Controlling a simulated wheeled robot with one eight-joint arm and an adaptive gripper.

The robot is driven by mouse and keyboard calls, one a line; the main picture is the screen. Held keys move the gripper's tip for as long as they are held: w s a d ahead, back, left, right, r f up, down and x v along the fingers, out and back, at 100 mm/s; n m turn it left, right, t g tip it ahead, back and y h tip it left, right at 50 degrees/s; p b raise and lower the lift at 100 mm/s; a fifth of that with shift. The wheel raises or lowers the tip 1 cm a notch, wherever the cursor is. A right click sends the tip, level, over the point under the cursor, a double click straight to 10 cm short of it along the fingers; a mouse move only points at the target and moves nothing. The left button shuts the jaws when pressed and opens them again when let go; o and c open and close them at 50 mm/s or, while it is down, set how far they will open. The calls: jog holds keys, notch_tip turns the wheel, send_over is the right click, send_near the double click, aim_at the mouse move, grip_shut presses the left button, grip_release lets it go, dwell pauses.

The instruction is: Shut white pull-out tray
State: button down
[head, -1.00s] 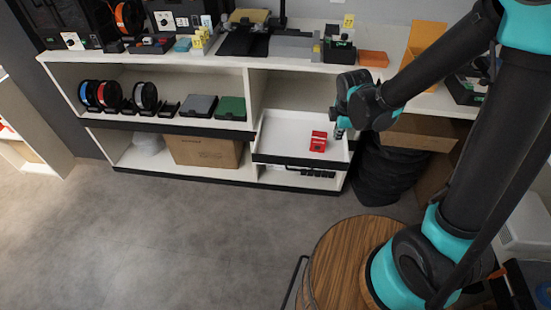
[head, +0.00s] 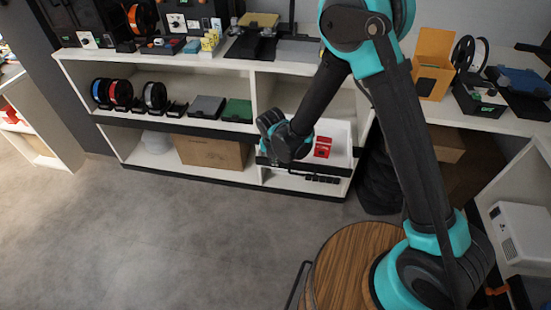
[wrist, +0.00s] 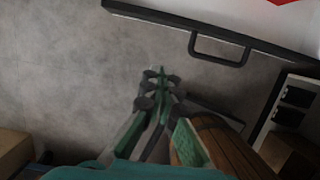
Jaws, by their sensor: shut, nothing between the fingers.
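The white pull-out tray (head: 342,135) sits pulled out of the lower right shelf bay in the head view, with a dark front edge. A red item (head: 322,147) stands in it. My arm's end hides the tray's left part, and the fingers cannot be made out there. In the wrist view, the tray's dark front (wrist: 158,15) and its black bar handle (wrist: 220,50) cross the top. My gripper (wrist: 156,82) is shut and empty, seen over the floor, apart from the handle and below-left of it in the picture.
The white shelf unit (head: 230,64) holds spools (head: 122,94) and a green box (head: 237,110); a cardboard box (head: 212,152) is below. A black bag (head: 378,180) stands right of the tray. A round wooden top (head: 345,255) is in front. The grey floor (head: 150,240) at left is clear.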

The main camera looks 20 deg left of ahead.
jog(key=w+a+f, duration=0.1)
jog(key=w+f, duration=0.4)
jog(key=f, duration=0.1)
jog(key=shift+w+f, duration=0.3)
jog(key=shift+a, duration=0.1)
